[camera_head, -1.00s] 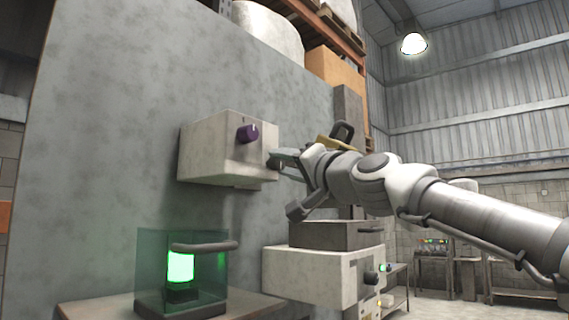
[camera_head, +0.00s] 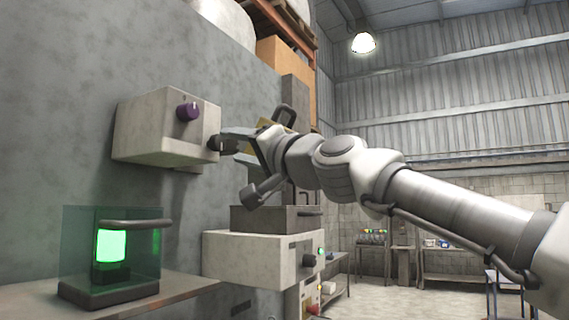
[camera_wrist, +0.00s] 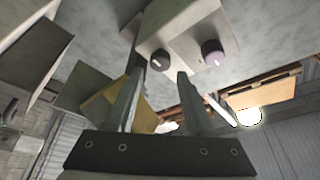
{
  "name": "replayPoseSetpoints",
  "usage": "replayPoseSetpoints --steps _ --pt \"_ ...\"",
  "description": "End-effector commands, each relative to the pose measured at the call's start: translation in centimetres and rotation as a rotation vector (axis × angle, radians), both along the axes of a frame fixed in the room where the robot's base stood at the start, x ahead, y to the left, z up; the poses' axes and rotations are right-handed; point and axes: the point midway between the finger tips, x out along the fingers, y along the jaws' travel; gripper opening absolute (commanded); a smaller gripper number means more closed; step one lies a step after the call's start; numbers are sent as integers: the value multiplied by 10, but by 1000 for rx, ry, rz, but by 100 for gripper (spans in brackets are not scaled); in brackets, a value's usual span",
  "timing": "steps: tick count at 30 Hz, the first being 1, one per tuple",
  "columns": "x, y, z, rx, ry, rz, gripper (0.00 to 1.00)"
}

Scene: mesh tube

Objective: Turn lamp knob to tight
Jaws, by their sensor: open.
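A green lit lamp (camera_head: 112,245) stands in a glass case below the box.
A ceiling lamp (camera_head: 363,43) hangs behind. The room at right is open.

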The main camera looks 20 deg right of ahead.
Motion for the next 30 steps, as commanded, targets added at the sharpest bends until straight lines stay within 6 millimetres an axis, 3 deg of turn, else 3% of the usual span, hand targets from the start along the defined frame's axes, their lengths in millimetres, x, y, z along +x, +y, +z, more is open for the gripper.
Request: replayPoseSetpoints --steps 19,24,30 --pt "-101 -36 -31 1 -1 -1 54" --pt "-115 -40 -35 0 1 -1 54" --pt "-118 -41 -35 -1 2 1 54"
